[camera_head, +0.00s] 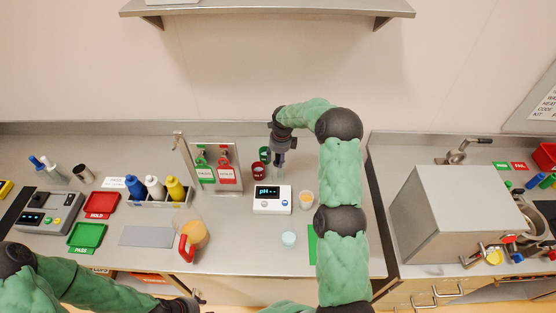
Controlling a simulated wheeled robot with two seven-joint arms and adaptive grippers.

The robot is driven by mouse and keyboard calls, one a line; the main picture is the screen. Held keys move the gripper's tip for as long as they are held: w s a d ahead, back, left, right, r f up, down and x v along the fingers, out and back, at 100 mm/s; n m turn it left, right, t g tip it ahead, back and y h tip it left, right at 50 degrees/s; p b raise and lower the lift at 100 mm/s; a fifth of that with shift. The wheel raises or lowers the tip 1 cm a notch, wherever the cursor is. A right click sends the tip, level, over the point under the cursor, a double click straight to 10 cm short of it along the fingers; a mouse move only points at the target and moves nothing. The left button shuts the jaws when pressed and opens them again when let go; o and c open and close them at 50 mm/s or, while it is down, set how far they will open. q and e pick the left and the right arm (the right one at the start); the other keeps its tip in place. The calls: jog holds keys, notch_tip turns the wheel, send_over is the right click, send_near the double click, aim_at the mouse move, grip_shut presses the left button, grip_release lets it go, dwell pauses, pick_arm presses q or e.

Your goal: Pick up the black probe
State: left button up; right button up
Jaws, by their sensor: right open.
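The white pH meter (272,199) with a dark display stands on the steel bench near the middle. My right gripper (279,168) points down just behind the meter and is open. I cannot tell the black probe apart from the dark gripper fingers; it may be hidden by them. Dark red and green cups (259,171) stand just left of the gripper. My left arm comes in low at the left, and its dark end (190,303) is at the bottom edge, too cut off to show its jaws.
A stand with green and red tags (217,166) rises left of the meter. A small cup (306,200) and a pale blue cup (289,238) stand near it. A bottle rack (147,199), trays and a scale fill the left. A metal box (449,214) stands at right.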

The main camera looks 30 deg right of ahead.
jog(key=shift+f, duration=0.15)
jog(key=c, duration=1)
notch_tip(320, 180, up, 30)
jog(key=p, duration=0.7)
jog(key=shift+f+p, duration=0.15)
jog(key=shift+p, duration=0.15)
dwell(0.4)
